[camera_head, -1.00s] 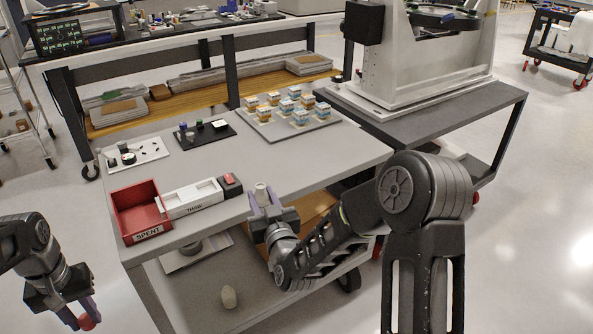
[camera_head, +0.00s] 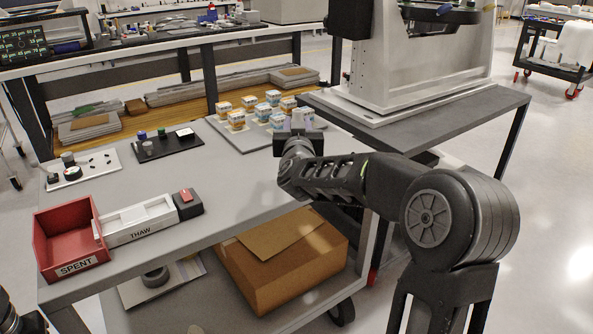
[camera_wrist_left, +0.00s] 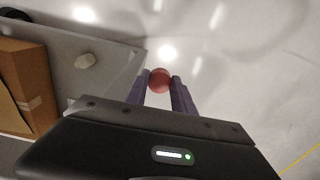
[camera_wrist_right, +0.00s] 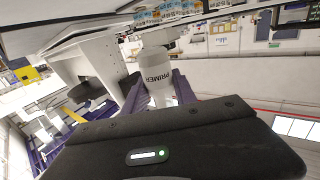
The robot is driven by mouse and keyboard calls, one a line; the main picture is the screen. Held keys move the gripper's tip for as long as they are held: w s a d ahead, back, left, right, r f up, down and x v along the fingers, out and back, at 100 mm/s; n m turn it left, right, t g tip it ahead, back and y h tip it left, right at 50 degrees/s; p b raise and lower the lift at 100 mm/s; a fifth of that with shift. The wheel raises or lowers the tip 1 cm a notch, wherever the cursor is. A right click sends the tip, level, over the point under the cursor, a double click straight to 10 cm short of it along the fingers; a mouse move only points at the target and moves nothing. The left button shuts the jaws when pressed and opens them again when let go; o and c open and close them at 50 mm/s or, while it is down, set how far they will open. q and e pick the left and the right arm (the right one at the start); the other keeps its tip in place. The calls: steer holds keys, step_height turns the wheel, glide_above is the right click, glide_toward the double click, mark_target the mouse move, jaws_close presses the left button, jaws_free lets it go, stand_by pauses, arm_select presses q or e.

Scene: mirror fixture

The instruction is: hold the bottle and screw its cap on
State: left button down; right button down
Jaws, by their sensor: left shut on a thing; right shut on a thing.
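My right gripper (camera_wrist_right: 158,82) is shut on a white bottle (camera_wrist_right: 157,75) marked PRIMER, with a finger on each side of it. In the head view, this right gripper (camera_head: 300,120) is raised at the right end of the grey table, in front of the vial tray; the bottle is hard to make out there. My left gripper (camera_wrist_left: 161,79) is shut on a round red cap (camera_wrist_left: 160,82) at its fingertips. The left wrist view shows the cap over pale floor, beside a shelf edge. The left gripper is out of the head view. Cap and bottle are apart.
A red SPENT bin (camera_head: 68,238) and a white THAW rack (camera_head: 140,222) stand at the table's front left. The vial tray (camera_head: 238,135) is at the back. The middle tabletop is clear.

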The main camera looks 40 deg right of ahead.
arm_select(q)
steer(key=shift+s, duration=0.1)
arm_select(e)
steer(key=shift+s+r, duration=0.1)
arm_select(q)
steer(key=shift+f+b, duration=0.6)
steer(key=shift+b, duration=0.05)
arm_select(e)
step_height(320, 180, down, 4)
steer(key=shift+f, duration=0.55)
arm_select(q)
steer(key=shift+f, duration=0.1)
steer(key=shift+f+b, duration=0.6)
steer(key=shift+b, duration=0.1)
arm_select(e)
steer(key=shift+f, duration=2.5)
steer(key=shift+f, duration=0.2)
arm_select(q)
steer(key=shift+f, duration=0.15)
arm_select(e)
steer(key=c, duration=1)
jaws_free()
steer(key=shift+r, duration=0.15)
